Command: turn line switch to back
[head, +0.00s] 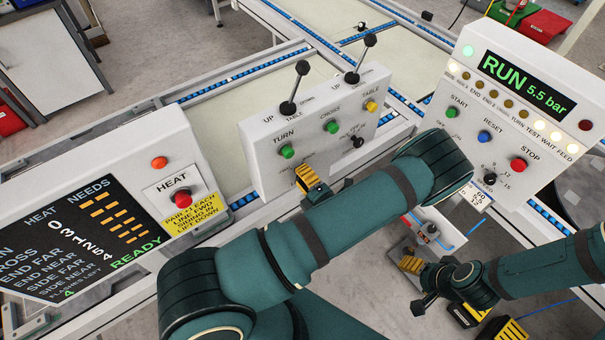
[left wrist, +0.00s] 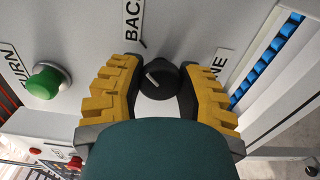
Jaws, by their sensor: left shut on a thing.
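The line switch is a round black knob (left wrist: 158,80) with a white mark, on the white control panel (head: 262,165). In the left wrist view it sits between the yellow fingers of my left gripper (left wrist: 158,92), which is shut on it. Its white mark points to the upper left. A BACK label (left wrist: 133,18) stands above the knob, and a partly hidden label ending in NE is to its right. In the head view my left gripper (head: 308,181) is at the panel below the TURN button and hides the knob. My right gripper (head: 414,276) is low at the right; its jaw state is unclear.
The green TURN button (left wrist: 44,81) is left of the knob. Two black levers (head: 294,88) rise from the panel top. Another black knob (head: 357,142) is to the right. The HEAT box (head: 175,190) and the RUN panel (head: 515,120) flank this panel.

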